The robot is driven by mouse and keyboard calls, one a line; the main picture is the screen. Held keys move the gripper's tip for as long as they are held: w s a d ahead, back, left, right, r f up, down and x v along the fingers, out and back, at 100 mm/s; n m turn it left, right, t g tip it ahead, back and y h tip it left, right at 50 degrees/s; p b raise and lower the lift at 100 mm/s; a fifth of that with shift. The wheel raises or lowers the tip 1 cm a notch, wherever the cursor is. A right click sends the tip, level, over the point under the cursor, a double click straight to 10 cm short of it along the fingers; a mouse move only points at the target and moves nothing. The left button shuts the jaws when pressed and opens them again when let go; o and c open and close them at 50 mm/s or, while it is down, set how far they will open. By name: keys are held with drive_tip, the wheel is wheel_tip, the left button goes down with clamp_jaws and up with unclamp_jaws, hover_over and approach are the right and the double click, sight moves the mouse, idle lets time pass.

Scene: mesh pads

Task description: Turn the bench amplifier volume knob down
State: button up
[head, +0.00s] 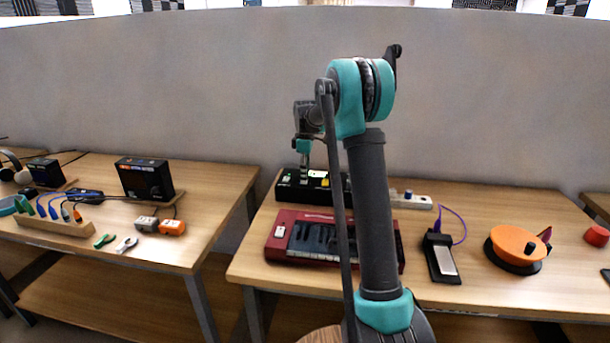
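A long black box (289,190) with small green, white and yellow marks stands at the back of the right table, behind a red keyboard. I cannot make out a volume knob on it, and my arm hides its right part. Another black box (146,179), with a dark round knob low on its front, stands on the left table. I cannot tell for sure which box is the amplifier. My gripper (304,177) points down at the long black box's top, near its green mark. Its fingers are too small to show a gap or contact.
The red keyboard (283,251) lies in front of the long box. To the right are a black pad with a pale strip (442,258), an orange disc (517,243) and a red knob-like piece (597,236). A gap separates the left and right tables.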

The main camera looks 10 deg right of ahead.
wheel_tip(320, 180, up, 12)
idle(0.7)
